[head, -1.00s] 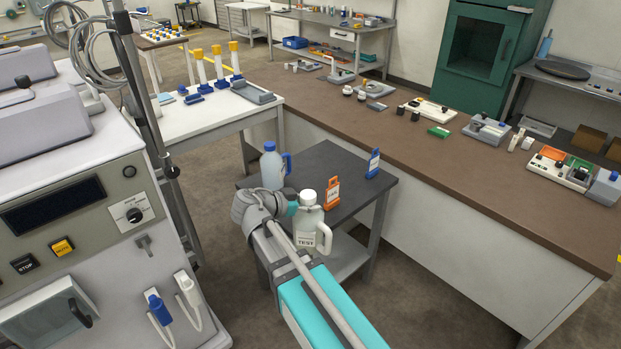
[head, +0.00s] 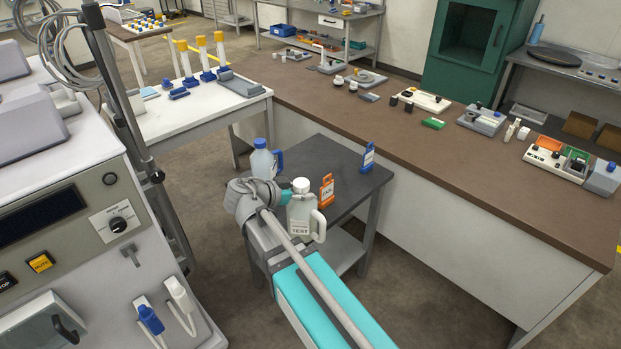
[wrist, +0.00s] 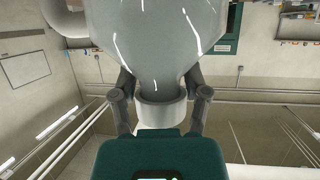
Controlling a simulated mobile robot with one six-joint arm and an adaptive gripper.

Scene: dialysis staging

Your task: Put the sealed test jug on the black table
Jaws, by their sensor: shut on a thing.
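The sealed test jug (head: 301,222) is whitish, with a white cap, a side handle and a TEST label. It looks upright in the head view. My gripper (head: 286,198) is shut on it near its neck. In the wrist view the grey body of the jug (wrist: 160,45) fills the top middle, with my gripper's fingers (wrist: 160,100) on both sides of its neck. The black table (head: 335,165) lies behind the jug in the head view. The jug overlaps the table's near edge in the picture; I cannot tell its height or whether it touches.
On the black table stand a blue-capped jug (head: 262,161) at the left, an orange tag stand (head: 327,191) and a blue tag stand (head: 368,158). Bare top lies between them. A long brown counter (head: 440,160) borders the right, and a large machine (head: 90,230) stands left.

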